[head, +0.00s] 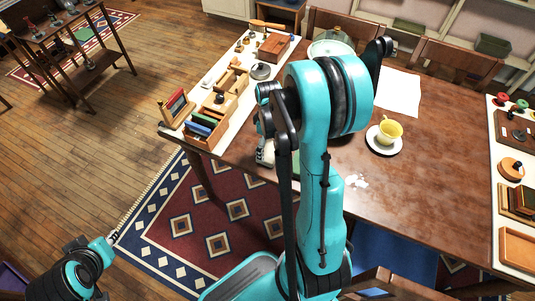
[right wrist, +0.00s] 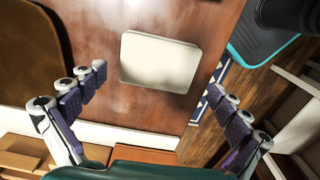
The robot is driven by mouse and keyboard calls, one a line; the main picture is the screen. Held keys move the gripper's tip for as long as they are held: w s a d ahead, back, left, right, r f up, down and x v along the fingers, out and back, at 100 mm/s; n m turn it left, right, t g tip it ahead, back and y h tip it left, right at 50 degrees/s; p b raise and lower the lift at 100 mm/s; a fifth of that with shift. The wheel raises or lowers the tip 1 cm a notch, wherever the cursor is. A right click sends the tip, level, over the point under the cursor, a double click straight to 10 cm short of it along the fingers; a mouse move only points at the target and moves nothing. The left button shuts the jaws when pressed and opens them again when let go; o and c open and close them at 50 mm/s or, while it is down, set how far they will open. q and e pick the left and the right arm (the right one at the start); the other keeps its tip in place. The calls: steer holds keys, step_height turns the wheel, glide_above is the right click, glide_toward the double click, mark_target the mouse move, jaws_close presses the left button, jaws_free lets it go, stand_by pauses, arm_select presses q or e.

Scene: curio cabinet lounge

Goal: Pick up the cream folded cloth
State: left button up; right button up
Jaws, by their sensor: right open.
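The cream folded cloth (right wrist: 160,62) lies flat on the brown table in the right wrist view, a neat rectangle near the table edge. My right gripper (right wrist: 156,80) is open above it, with one finger to each side of the cloth and nothing between them. In the head view my right arm covers the cloth's place, and only part of the right gripper (head: 265,152) shows beside the arm. My left gripper (head: 113,237) is low at the left, over the floor and away from the table; its fingers are too small to read.
The table (head: 430,175) holds a yellow cup (head: 390,130) on a saucer, a white sheet (head: 398,93) and a glass-lidded dish (head: 332,47). Wooden boxes and small items line the left runner; more items line the right one. A patterned rug (head: 215,215) lies below.

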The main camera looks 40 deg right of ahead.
mark_target(269, 150)
steer(key=f+b, duration=0.1)
steer(key=f, duration=0.3)
steer(key=shift+d+b, duration=0.2)
steer(key=shift+b, duration=0.2)
steer(key=shift+r, duration=0.1)
steer(key=shift+c, duration=1.3)
steer(key=c, duration=0.8)
steer(key=shift+o, duration=0.2)
steer(key=shift+r, duration=0.1)
step_height(269, 150, up, 4)
steer(key=p, duration=0.3)
steer(key=shift+r, duration=0.25)
steer(key=s+d+r+p, duration=0.3)
steer(key=s+r, duration=0.3)
steer(key=s, duration=0.5)
steer(key=shift+d+r+p, duration=0.15)
steer(key=shift+d+p, duration=0.15)
steer(key=shift+s, duration=0.1)
